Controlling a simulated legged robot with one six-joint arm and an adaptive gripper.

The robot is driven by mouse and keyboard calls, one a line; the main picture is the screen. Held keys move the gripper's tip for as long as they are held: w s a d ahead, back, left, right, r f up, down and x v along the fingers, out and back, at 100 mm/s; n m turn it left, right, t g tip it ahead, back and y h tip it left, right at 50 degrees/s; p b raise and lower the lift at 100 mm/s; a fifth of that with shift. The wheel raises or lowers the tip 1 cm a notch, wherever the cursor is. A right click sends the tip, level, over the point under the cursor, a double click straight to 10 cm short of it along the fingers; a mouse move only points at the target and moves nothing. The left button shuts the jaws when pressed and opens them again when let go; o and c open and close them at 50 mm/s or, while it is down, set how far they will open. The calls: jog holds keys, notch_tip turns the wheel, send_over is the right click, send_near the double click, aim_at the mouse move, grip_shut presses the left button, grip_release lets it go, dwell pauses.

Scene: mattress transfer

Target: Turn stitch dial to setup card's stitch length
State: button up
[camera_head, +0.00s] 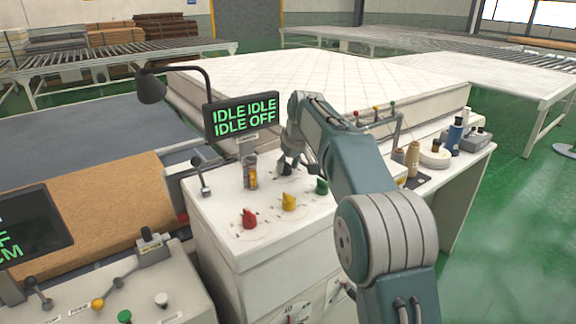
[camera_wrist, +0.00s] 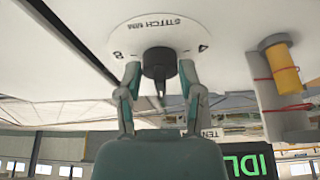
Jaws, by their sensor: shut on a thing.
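The stitch dial is a black knob (camera_wrist: 159,62) on a white round plate (camera_wrist: 152,28) marked "STITCH MM", seen in the wrist view. The figures 8 and 4 show on either side of the knob, and its narrow tip points down in that picture. My gripper (camera_wrist: 160,72) has one finger on each side of the knob and is shut on it. In the head view my gripper (camera_head: 287,165) is at the dial on the white console top, and it partly hides the knob. I cannot make out a setup card or its stitch length.
Red (camera_head: 249,217), yellow (camera_head: 289,201) and green (camera_head: 321,186) knobs stand close by on the console. A display (camera_head: 241,115) reads "IDLE IDLE IDLE OFF". A post with an orange-yellow spool (camera_head: 252,176) stands left of my gripper. A quilted mattress (camera_head: 325,80) lies behind.

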jog(key=m, duration=0.1)
jog(key=m+h, duration=0.1)
jog(key=m, duration=0.2)
jog(key=shift+s+a+f+m+t+h, duration=0.1)
jog(key=shift+a+f+m+t+h, duration=0.1)
jog(key=shift+a+m+t+h, duration=0.1)
jog(key=shift+a+m+h, duration=0.2)
jog(key=shift+m+h, duration=0.7)
jog(key=shift+m, duration=1.3)
jog(key=o, duration=1.1)
jog(key=shift+o, duration=0.2)
jog(key=shift+a, duration=0.1)
jog(key=shift+r, duration=0.1)
jog(key=v, duration=1.1)
jog(key=shift+r, duration=0.4)
